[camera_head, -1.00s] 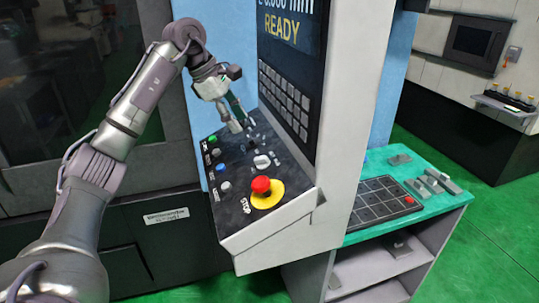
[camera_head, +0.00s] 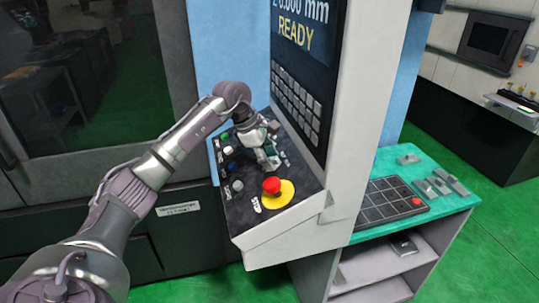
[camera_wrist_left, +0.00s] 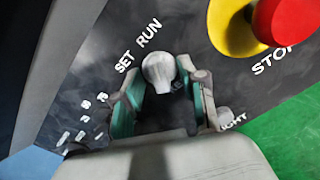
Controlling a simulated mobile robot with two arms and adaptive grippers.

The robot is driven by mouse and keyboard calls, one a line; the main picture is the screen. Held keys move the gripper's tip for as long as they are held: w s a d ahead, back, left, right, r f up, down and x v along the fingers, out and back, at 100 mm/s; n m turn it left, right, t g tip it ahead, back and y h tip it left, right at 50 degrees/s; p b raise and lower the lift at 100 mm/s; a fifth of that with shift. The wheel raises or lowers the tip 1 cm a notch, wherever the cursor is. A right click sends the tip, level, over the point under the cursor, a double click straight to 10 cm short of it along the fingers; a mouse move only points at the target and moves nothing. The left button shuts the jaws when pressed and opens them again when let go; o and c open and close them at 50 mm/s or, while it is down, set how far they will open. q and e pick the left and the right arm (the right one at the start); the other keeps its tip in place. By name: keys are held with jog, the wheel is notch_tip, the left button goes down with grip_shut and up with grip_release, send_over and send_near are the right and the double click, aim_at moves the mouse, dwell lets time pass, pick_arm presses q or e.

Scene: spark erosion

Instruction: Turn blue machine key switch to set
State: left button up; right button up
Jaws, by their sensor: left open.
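The key switch (camera_wrist_left: 160,72) is a pale rounded knob on the dark sloping control panel (camera_head: 249,201), with the words SET and RUN printed beside it in the left wrist view. My left gripper (camera_wrist_left: 166,100) is open, its two teal-lined fingers on either side of the knob's lower part. I cannot tell whether they touch it. In the head view my left gripper (camera_head: 270,160) is low over the panel and hides the key switch. My right gripper is not in view.
A red stop button (camera_head: 271,186) on a yellow disc sits near the panel's front edge, close to my gripper. Several buttons line the panel's left side. A screen reading READY (camera_head: 296,35) rises behind. A teal-topped cart (camera_head: 445,208) stands at right.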

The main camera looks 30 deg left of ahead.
pick_arm(q)
grip_shut()
jog(key=shift+f, duration=0.1)
dwell(0.3)
jog(key=shift+n, duration=0.4)
jog(key=n, duration=0.2)
jog(key=shift+n+b, duration=0.3)
jog(key=shift+n, duration=0.1)
jog(key=n, duration=0.2)
jog(key=shift+n, duration=0.4)
jog(key=n, duration=0.5)
jog(key=shift+s+d+n, duration=0.1)
jog(key=shift+n, duration=0.2)
